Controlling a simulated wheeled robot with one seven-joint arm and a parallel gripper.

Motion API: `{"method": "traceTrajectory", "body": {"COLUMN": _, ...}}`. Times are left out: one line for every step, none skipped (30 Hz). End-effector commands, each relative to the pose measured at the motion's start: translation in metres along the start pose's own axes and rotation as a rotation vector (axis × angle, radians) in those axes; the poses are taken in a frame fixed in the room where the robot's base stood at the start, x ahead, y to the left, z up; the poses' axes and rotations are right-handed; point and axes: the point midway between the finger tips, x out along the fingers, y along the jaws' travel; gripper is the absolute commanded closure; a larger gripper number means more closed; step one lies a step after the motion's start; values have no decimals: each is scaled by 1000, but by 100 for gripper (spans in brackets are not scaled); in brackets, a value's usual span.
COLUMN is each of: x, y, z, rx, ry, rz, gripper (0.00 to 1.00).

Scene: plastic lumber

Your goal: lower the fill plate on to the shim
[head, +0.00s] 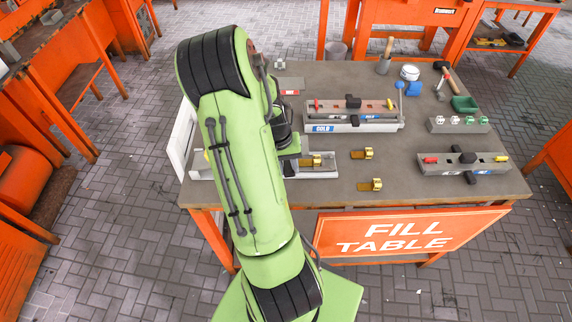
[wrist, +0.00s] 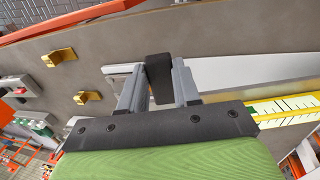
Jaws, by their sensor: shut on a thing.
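My gripper (wrist: 158,84) is shut on an upright black block (wrist: 159,68), which shows between its two fingers in the wrist view. The block looks like the black knobs on the plates on the table. I cannot clearly make out the fill plate below it; the gripper body hides that area. In the head view my green arm covers most of the gripper, over the left part of the table. A pale tray (head: 322,171) with a brass piece (head: 312,161) inside lies just right of it. I cannot tell which piece is the shim, or the plate's height above it.
Two loose brass clips (head: 368,153) (head: 376,184) lie right of the tray. Behind stands the COLD fixture (head: 330,127); another knobbed fixture (head: 465,161) is at the right. A white upright panel (head: 181,140) borders the left edge. A yellow scale (wrist: 287,108) shows in the wrist view.

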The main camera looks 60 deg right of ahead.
Motion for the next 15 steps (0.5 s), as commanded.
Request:
{"method": "traceTrajectory", "body": {"x": 18, "y": -1, "z": 0, "rx": 5, "ry": -2, "rz": -27, "gripper": 100}}
{"method": "traceTrajectory", "body": {"x": 24, "y": 0, "z": 0, "rx": 5, "ry": -2, "rz": -41, "gripper": 100}}
{"method": "traceTrajectory", "body": {"x": 31, "y": 0, "z": 1, "rx": 4, "ry": -1, "rz": -59, "gripper": 100}}
{"method": "traceTrajectory", "body": {"x": 36, "y": 0, "z": 1, "rx": 4, "ry": -1, "rz": -67, "gripper": 100}}
{"method": "traceTrajectory", "body": {"x": 41, "y": -1, "z": 1, "rx": 2, "ry": -1, "rz": -73, "gripper": 100}}
{"method": "traceTrajectory", "body": {"x": 47, "y": -1, "z": 1, "rx": 1, "ry": 0, "rz": -75, "gripper": 100}}
{"method": "traceTrajectory", "body": {"x": 51, "y": -1, "z": 1, "rx": 1, "ry": -1, "rz": -75, "gripper": 100}}
{"method": "traceTrajectory", "body": {"x": 54, "y": -1, "z": 1, "rx": 0, "ry": 0, "rz": -75, "gripper": 100}}
{"method": "traceTrajectory", "body": {"x": 58, "y": -1, "z": 1, "rx": 0, "ry": 0, "rz": -74, "gripper": 100}}
{"method": "traceTrajectory", "body": {"x": 60, "y": -1, "z": 0, "rx": 0, "ry": 0, "rz": -73, "gripper": 100}}
{"method": "traceTrajectory", "body": {"x": 61, "y": -1, "z": 0, "rx": 0, "ry": 0, "rz": -73, "gripper": 100}}
{"method": "traceTrajectory", "body": {"x": 62, "y": 0, "z": 0, "rx": 0, "ry": 0, "rz": -73, "gripper": 100}}
{"method": "traceTrajectory", "body": {"x": 62, "y": 0, "z": 0, "rx": 0, "ry": 0, "rz": -72, "gripper": 100}}
{"method": "traceTrajectory", "body": {"x": 62, "y": 0, "z": 0, "rx": 0, "ry": 0, "rz": -72, "gripper": 100}}
{"method": "traceTrajectory", "body": {"x": 62, "y": 0, "z": 1, "rx": 0, "ry": 0, "rz": -72, "gripper": 100}}
